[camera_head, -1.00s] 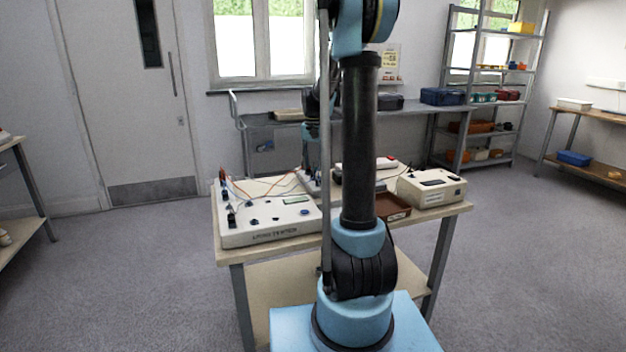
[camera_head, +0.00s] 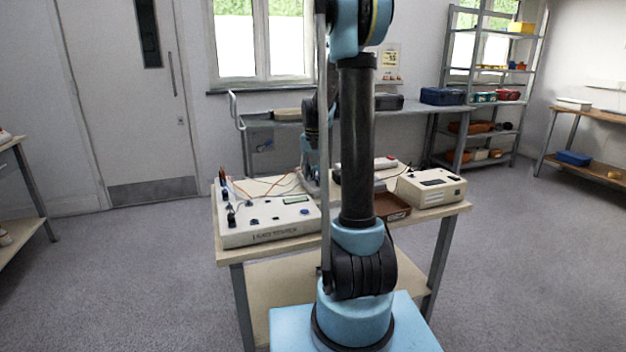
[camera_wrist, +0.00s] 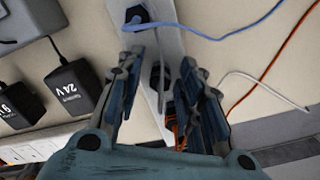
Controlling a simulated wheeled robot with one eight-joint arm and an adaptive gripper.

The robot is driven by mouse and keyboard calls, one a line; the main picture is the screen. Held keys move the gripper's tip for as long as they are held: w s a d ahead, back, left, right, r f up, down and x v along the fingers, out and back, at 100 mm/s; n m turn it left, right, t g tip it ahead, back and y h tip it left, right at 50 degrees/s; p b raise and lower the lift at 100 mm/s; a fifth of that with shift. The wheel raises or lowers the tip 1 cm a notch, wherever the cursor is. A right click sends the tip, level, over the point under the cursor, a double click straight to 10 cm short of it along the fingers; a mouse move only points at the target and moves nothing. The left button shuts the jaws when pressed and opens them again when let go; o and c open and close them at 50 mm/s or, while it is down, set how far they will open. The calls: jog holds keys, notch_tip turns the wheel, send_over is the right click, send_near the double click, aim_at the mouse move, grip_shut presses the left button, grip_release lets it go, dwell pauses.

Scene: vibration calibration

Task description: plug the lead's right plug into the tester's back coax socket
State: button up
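The tester (camera_head: 285,234) is a white box at the table's left front, with a small display, knobs and several dark plugs or sockets along its left side. I cannot make out which is the back coax socket. Thin leads run over and behind the tester, but I cannot tell which is the task's lead or its right plug. In the wrist view my gripper (camera_wrist: 162,62) is open, its two blue-grey fingers apart above a white strip (camera_wrist: 150,112). A dark plug or socket (camera_wrist: 158,77) shows between the fingers, and I see no clear contact.
Two black adapters (camera_wrist: 75,86), one marked 24 V, lie left of the gripper. Blue (camera_wrist: 215,38), orange (camera_wrist: 280,50) and white (camera_wrist: 262,84) cables lie right. A brown tray (camera_head: 392,207) and cream instrument (camera_head: 431,190) stand at the table's right.

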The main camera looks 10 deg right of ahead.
grip_shut()
jog(key=shift+r, duration=0.4)
dwell(0.4)
jog(key=shift+r, duration=1.6)
jog(key=shift+a, duration=0.1)
jog(key=shift+s+a+r, duration=0.5)
jog(key=shift+s+a, duration=2.9)
jog(key=shift+a, duration=1.5)
jog(key=shift+s+a+r, duration=0.55)
jog(key=shift+s+a, duration=2.9)
jog(key=shift+a, duration=1.5)
jog(key=shift+s+a+r, duration=0.5)
jog(key=shift+s+a, duration=2.9)
jog(key=shift+a, duration=1.5)
jog(key=shift+s+a+f, duration=0.2)
jog(key=shift+a+f, duration=0.1)
jog(key=shift+f, duration=1.3)
